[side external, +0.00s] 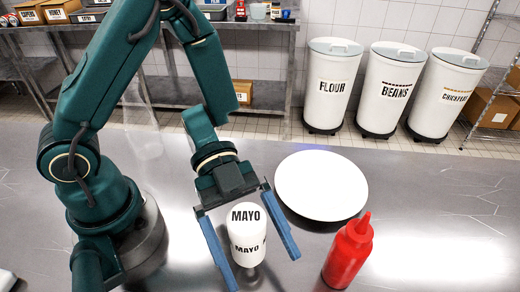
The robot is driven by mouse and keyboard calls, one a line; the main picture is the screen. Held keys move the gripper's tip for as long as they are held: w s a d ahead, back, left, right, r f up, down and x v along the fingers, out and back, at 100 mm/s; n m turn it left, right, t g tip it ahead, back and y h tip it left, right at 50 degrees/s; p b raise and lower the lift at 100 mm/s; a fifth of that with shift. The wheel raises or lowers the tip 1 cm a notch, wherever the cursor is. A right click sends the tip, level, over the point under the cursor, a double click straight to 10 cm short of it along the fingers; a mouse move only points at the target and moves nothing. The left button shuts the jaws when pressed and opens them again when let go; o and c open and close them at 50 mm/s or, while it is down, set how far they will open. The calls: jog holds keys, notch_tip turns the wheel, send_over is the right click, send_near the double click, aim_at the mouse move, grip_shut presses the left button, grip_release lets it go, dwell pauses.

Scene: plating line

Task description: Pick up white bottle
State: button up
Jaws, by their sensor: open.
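The white bottle (248,230), marked MAYO, stands on the metal table in the side external view. My gripper (265,261) is open, with one blue finger on the left of the bottle and one on its right. The fingers appear apart from the bottle's sides, though the exact depth is hard to judge.
A round white plate (321,186) lies on the table behind and right of the bottle. A red squeeze bottle (347,253) stands right of my gripper. The table's right side is clear. White bins marked FLOUR (332,90), BEANS (391,88) and a third (446,92) stand on the floor behind.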

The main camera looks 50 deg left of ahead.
jog(key=c, duration=1)
jog(key=shift+r, duration=0.1)
